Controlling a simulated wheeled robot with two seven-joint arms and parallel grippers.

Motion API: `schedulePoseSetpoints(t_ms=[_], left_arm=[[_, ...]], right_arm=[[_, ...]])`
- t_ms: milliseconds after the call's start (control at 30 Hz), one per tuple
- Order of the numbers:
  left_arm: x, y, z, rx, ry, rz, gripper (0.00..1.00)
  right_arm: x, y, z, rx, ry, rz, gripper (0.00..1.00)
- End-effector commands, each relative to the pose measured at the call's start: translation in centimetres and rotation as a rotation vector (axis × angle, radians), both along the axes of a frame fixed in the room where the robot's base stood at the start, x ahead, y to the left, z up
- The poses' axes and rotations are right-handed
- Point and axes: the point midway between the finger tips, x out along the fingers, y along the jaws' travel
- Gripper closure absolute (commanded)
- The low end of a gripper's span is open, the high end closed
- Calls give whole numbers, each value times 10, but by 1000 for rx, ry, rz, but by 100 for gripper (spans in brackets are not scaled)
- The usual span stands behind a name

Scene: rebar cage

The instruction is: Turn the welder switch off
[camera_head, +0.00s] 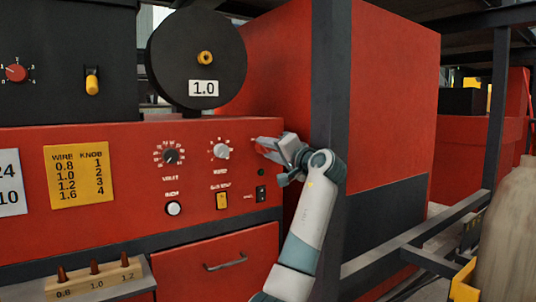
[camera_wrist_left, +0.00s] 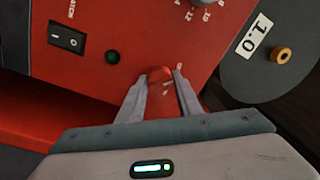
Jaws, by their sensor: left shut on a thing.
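The red welder panel (camera_head: 120,215) fills the left of the head view. A black rocker switch (camera_head: 261,194) sits low at the panel's right end. It also shows in the wrist view (camera_wrist_left: 67,38), with I and O marks; I cannot tell which side is pressed. My left gripper (camera_head: 262,145) is at the panel's upper right, above the switch and apart from it. In the wrist view its fingers (camera_wrist_left: 161,74) are shut on a small red knob (camera_wrist_left: 161,72) in front of the panel. The fingers largely hide the knob in the head view. My right gripper is not in view.
A dark round indicator (camera_wrist_left: 112,57) lies between the rocker and my fingers. A black disc marked 1.0 (camera_head: 203,55) stands above. A dark post (camera_head: 331,80) rises just right of my gripper.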

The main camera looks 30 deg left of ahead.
Motion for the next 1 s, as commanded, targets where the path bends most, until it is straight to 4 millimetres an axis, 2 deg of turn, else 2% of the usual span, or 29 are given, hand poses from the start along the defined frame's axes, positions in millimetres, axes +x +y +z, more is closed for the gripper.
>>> schedulePoseSetpoints(t_ms=[33,467,500,533,1000], left_arm=[[1,0,-8,-11,1,1,90],[1,0,-7,-15,-8,1,91],[1,0,-7,-15,-8,1,59],[1,0,-6,-15,-8,1,52],[-1,-5,-3,-10,-15,-1,51]], right_arm=[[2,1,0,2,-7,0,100],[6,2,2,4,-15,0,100],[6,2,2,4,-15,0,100],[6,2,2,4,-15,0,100],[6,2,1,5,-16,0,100]])
